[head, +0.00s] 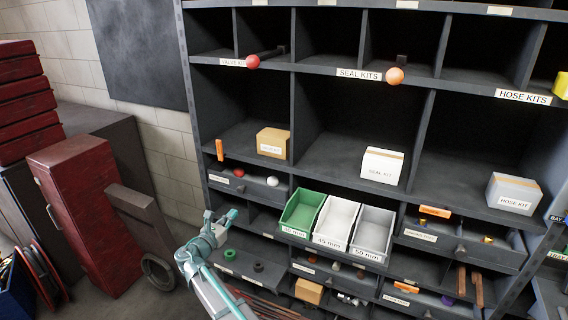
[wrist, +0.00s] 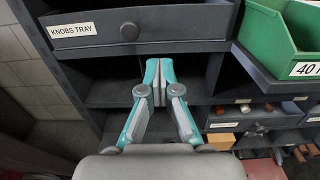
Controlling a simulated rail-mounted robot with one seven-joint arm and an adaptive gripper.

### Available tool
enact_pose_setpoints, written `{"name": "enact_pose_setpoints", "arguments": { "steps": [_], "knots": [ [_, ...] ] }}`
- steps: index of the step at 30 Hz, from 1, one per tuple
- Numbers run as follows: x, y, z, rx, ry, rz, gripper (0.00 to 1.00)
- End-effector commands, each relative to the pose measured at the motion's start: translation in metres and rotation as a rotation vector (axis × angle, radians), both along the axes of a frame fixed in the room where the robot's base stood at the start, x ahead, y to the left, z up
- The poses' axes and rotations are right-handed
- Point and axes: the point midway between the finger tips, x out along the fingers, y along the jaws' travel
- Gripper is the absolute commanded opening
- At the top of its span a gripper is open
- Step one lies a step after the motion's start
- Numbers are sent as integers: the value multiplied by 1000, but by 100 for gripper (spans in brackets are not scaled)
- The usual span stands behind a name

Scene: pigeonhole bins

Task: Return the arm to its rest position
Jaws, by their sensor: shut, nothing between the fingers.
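My gripper (head: 222,220) is in the lower left of the head view, in front of the left column of the pigeonhole shelf (head: 188,90). In the wrist view my gripper (wrist: 159,80) points at an open compartment below the knobs tray (wrist: 140,26). Its teal and grey fingers meet at the tips. Nothing is held between them. My arm comes up from the bottom edge of the head view.
Green, white and grey bins (head: 341,222) stand to the right of my gripper. Three labelled cartons, including the seal kit box (head: 382,166), sit in upper compartments. A red cabinet (head: 85,215) stands at the left.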

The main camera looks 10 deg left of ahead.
Motion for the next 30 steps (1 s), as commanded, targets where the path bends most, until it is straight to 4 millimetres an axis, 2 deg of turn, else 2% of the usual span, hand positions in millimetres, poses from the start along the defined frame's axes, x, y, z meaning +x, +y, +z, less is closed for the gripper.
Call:
{"name": "enact_pose_setpoints", "arguments": {
  "steps": [4, 7, 8, 11, 17, 21, 23, 26, 30],
  "knots": [
    [0, -1, -1, 94, -14, -6, 0],
    [-4, -8, -15, 262, 11, -34, 0],
    [-7, -12, -22, 330, 26, -50, 0],
    [-28, -36, -63, 577, 104, -133, 0],
    [-60, -117, -162, 921, 224, -406, 0],
    [-91, -183, -226, 1106, 266, -647, 0],
    [-107, -213, -252, 1173, 273, -761, 0],
    [-139, -261, -290, 1274, 271, -960, 0],
    [-194, -325, -338, 1388, 240, -1263, 0]
  ]
}}
